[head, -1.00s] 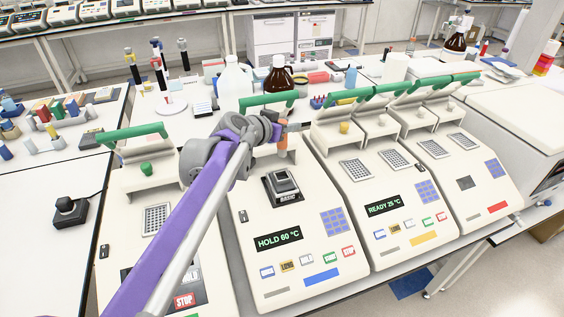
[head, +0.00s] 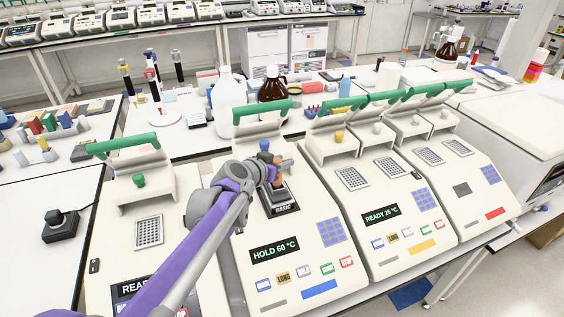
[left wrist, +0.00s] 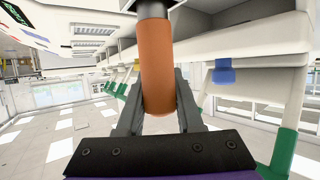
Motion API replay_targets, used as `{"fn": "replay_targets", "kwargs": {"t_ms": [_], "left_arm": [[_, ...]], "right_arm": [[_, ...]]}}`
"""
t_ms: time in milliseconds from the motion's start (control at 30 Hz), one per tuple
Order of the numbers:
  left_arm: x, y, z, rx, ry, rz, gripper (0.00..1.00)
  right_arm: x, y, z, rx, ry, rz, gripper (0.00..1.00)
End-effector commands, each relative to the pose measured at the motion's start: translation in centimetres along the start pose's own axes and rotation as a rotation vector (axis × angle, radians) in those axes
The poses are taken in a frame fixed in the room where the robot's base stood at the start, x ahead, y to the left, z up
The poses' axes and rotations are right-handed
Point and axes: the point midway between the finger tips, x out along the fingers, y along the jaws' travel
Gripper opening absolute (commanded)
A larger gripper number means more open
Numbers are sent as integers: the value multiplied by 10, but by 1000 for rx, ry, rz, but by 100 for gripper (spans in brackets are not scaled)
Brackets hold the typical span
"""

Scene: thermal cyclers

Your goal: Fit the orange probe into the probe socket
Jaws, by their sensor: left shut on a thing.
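The orange probe (head: 285,164) is held in my left gripper (head: 275,176), low over the black block labelled BASIC (head: 284,209) on the thermal cycler reading HOLD 60 °C. In the left wrist view, the orange probe (left wrist: 156,62) lies between the two fingers of the left gripper (left wrist: 158,100), and a dark part (left wrist: 153,9) adjoins its far end. The gripper covers much of the block, so I cannot tell whether the probe touches it or where the socket opening is. My right gripper is out of view.
That cycler's raised lid with a green handle (head: 262,106) stands just behind the gripper, with a blue knob (head: 264,145) close by. Neighbouring cyclers with open lids flank it, one reading READY 25 °C (head: 381,214). A brown bottle (head: 272,86) and a white jug (head: 229,98) stand behind.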

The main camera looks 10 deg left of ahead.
Motion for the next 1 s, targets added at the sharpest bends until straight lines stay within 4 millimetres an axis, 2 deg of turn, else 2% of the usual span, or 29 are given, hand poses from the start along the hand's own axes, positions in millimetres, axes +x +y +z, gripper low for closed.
{"fn": "replay_targets", "kwargs": {"t_ms": [233,267,400,767,867,1000], "left_arm": [[1,0,1,0,1,0,0],[1,0,1,0,1,0,41],[1,0,1,0,1,0,66],[-2,0,-2,0,1,-1,66],[-14,-1,-2,0,1,-2,66],[-41,-1,-2,-1,1,-2,66]], "right_arm": [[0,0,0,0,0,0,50],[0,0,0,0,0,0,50],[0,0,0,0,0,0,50],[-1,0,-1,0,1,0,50],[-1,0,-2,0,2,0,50],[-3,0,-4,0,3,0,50]]}}
